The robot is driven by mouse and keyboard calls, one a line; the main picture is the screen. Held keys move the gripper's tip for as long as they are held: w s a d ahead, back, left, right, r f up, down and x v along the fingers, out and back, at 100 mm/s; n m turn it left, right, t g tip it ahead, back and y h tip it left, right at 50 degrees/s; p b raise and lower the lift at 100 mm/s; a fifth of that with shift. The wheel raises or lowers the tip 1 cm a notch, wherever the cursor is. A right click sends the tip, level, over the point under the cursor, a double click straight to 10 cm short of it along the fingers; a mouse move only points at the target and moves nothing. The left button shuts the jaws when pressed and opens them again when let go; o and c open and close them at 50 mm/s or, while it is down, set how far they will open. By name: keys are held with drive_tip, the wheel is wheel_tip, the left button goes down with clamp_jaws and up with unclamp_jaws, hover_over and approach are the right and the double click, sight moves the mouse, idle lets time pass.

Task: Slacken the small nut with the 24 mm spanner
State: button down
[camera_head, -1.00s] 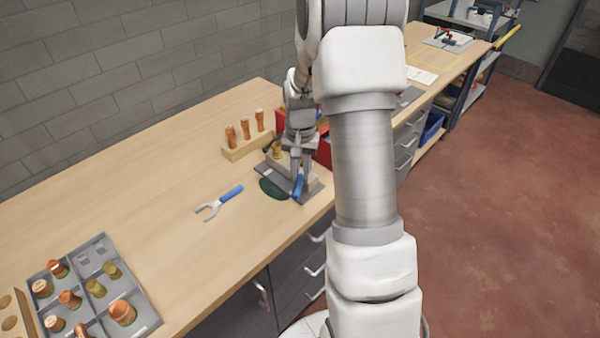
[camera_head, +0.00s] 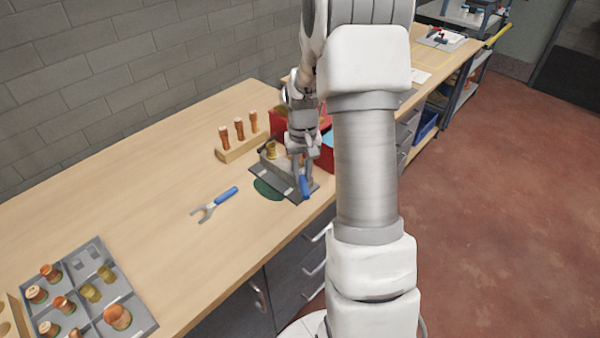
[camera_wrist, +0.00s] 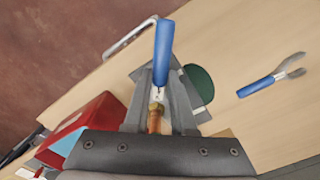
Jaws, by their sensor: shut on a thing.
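My gripper (camera_head: 301,170) is shut on a spanner with a blue handle (camera_head: 304,187), over the fixture on the bench. In the wrist view the blue handle (camera_wrist: 164,50) points away from my gripper (camera_wrist: 159,100), and the grey metal part lies between the fingers. A brass and copper fitting (camera_wrist: 155,120) shows right by the spanner's metal end; I cannot tell whether the jaw is around a nut. In the head view a brass piece (camera_head: 271,150) stands on the fixture, left of my gripper. The size marking is not readable.
A second blue-handled spanner (camera_head: 228,193) lies on the bench left of the fixture plate (camera_head: 290,193). A wooden block (camera_head: 240,147) with copper fittings stands behind, red bins (camera_head: 285,122) beside it. A grey tray (camera_head: 135,312) of fittings is at front left.

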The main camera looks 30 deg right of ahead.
drive_tip(key=shift+d+n+p, duration=0.25)
drive_tip(key=shift+d+n, duration=0.55)
drive_tip(key=shift+n, duration=0.65)
drive_tip(key=shift+d+n+p, duration=0.3)
drive_tip(key=shift+d+n, duration=0.45)
drive_tip(key=shift+n, duration=0.75)
drive_tip(key=shift+d+n+p, duration=0.25)
drive_tip(key=shift+d+n, duration=0.55)
drive_tip(key=shift+n, duration=0.65)
drive_tip(key=shift+s+a+m, duration=0.1)
drive_tip(key=shift+a+m, duration=0.05)
drive_tip(key=shift+m, duration=0.15)
drive_tip(key=shift+s+d, duration=0.25)
drive_tip(key=shift+s, duration=0.5)
drive_tip(key=shift+s+d, duration=0.3)
drive_tip(key=shift+s, duration=0.4)
drive_tip(key=shift+s+d, duration=0.25)
drive_tip(key=shift+s, duration=0.5)
drive_tip(key=shift+r, duration=0.1)
wheel_tip(320, 180, up, 11)
drive_tip(key=p, duration=0.8)
drive_tip(key=shift+r, duration=0.2)
